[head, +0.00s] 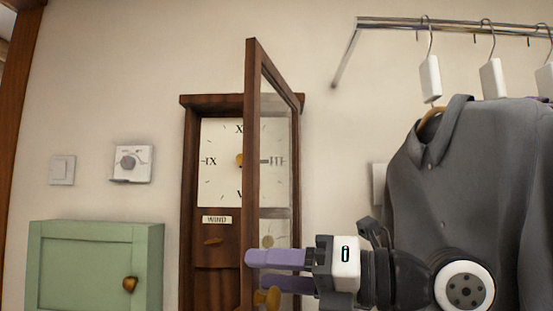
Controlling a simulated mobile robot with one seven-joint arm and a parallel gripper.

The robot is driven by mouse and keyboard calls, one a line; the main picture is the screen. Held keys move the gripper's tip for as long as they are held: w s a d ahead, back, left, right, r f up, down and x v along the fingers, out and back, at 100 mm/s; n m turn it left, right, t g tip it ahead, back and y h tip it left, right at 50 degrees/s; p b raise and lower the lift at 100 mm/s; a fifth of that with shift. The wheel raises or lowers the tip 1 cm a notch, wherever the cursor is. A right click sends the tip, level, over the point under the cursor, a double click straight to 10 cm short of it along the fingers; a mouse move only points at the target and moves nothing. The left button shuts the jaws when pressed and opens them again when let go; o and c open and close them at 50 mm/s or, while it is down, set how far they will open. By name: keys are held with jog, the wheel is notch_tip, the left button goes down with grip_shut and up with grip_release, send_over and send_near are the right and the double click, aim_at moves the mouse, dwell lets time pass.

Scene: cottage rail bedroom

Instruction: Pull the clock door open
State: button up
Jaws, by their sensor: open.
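The wall clock (188,200) has a dark wooden case and a pale dial (220,150) with Roman numerals. Its glazed door (252,150) stands swung out from the case, hinged on the right, seen nearly edge-on. A brass-coloured knob (272,298) shows low at the door's free edge, by the bottom of the picture. My gripper (256,272) has pale purple fingers, is open, and reaches in from the right across the lower door. The fingers overlap the door in the picture, just above the knob. I cannot tell whether they touch it. The lower clock is cut off.
A green cabinet (95,232) with a brass knob is at lower left. A light switch (62,170) and a dial control (132,164) are on the wall above it. Grey shirts (470,170) hang from a metal rail (450,27) at right, close behind my arm.

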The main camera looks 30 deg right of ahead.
aim_at(257, 146)
notch_tip(257, 146, up, 16)
jog(key=shift+r+p, duration=0.25)
jog(key=shift+p, duration=0.05)
jog(key=c, duration=0.8)
jog(key=shift+o, duration=0.2)
jog(key=shift+s+f, duration=0.1)
